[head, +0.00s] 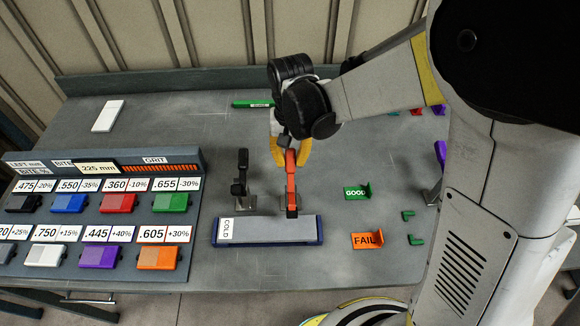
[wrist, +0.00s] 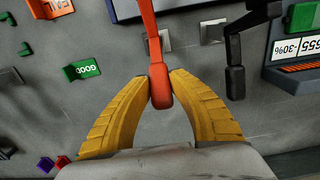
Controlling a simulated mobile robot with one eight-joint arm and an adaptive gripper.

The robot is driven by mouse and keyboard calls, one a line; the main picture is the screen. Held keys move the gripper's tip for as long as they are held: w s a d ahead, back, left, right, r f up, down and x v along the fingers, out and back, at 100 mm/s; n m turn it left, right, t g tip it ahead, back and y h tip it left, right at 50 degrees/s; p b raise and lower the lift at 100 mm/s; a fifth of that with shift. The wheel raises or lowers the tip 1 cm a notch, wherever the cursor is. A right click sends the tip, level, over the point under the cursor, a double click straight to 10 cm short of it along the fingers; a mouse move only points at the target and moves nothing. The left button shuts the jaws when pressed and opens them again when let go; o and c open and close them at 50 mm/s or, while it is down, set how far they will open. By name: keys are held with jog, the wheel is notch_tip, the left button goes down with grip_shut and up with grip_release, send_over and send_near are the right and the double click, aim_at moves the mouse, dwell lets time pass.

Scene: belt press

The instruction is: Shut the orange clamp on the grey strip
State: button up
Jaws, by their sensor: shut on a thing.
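The orange clamp (head: 291,182) stands at the back edge of the grey strip (head: 270,227), its arm reaching down to the strip's back edge. The strip lies in a dark blue holder with a white COLD label at its left end. My gripper (head: 291,150) is at the top of the orange clamp. In the wrist view my yellow fingers (wrist: 160,85) are closed on the rounded end of the orange handle (wrist: 160,90). Whether the clamp's tip presses on the strip is hard to tell.
A black clamp (head: 241,180) stands left of the orange one, upright. A rack (head: 190,210) of coloured blocks fills the left. Green GOOD (head: 356,192) and orange FAIL (head: 367,240) signs stand right. A white block (head: 108,115) lies back left.

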jog(key=shift+s+r, duration=0.2)
jog(key=shift+s, duration=0.5)
jog(key=shift+s+r, duration=0.2)
jog(key=shift+s, duration=0.5)
jog(key=shift+s+a, duration=0.1)
jog(key=shift+s, duration=0.8)
jog(key=shift+s+f, duration=0.1)
jog(key=shift+s, duration=0.6)
jog(key=o, duration=0.8)
notch_tip(320, 180, up, 7)
jog(key=p, duration=0.5)
